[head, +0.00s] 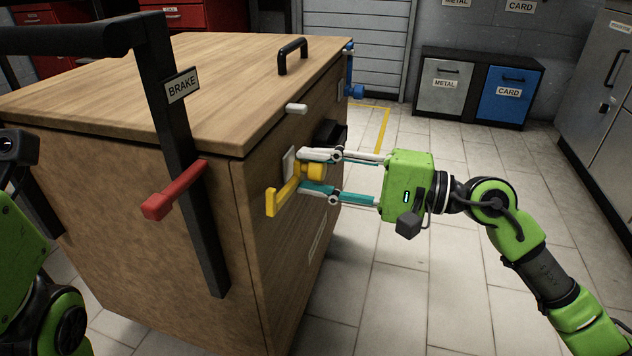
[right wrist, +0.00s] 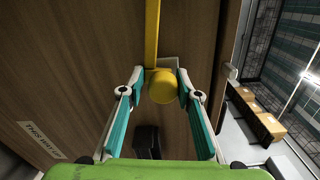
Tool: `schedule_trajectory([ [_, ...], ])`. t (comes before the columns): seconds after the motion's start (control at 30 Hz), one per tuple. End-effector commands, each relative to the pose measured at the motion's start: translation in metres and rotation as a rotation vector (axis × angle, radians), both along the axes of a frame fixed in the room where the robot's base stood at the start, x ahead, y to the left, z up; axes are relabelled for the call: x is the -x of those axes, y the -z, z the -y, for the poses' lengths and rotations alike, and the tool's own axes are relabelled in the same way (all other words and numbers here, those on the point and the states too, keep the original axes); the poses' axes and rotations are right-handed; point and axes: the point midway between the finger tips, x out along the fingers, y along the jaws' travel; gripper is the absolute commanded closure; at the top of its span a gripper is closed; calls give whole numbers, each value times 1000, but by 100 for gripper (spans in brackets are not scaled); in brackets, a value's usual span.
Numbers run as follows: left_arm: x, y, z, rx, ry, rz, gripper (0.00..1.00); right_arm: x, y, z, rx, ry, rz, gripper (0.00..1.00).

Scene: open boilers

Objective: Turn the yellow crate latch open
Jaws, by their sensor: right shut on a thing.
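The yellow crate latch (head: 283,198) is on the side face of the wooden crate (head: 170,215). Its bar points toward the near left and ends in an upturned tip; its round hub sits by a pale plate. My right gripper (head: 311,172) is shut on the hub, one finger above it and one below. In the right wrist view the fingers (right wrist: 163,88) stand on either side of the yellow latch hub (right wrist: 163,80), and the bar runs up out of the frame. Part of my left arm shows at the left edge; its gripper is out of view.
A black post labelled BRAKE with a red handle (head: 175,190) stands close by the crate's near side. A black lid handle (head: 292,55) and a blue latch (head: 354,91) are farther along. METAL and CARD bins (head: 478,88) stand behind. The floor on the right is clear.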

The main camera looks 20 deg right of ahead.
Motion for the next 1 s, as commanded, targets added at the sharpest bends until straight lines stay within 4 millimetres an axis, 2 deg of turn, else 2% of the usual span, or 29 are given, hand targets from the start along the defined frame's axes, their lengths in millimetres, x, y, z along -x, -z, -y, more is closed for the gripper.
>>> schedule_trajectory([
  [0.03, 1, 0, 0, 0, 0, 4, 60, -1, -9, 2, -8, 8, 22, 100],
  [0.43, 2, -2, 0, 0, 0, 7, 60, -1, -10, 2, -5, 7, 28, 100],
  [0.47, 2, -2, 0, 0, 0, 7, 60, -1, -10, 2, -5, 7, 28, 64],
  [0.5, 2, -2, 0, 0, 0, 7, 60, -1, -10, 2, -6, 7, 27, 58],
  [1.0, 2, -1, 0, 0, 0, 6, 60, -1, -4, 1, -1, 6, 15, 58],
])
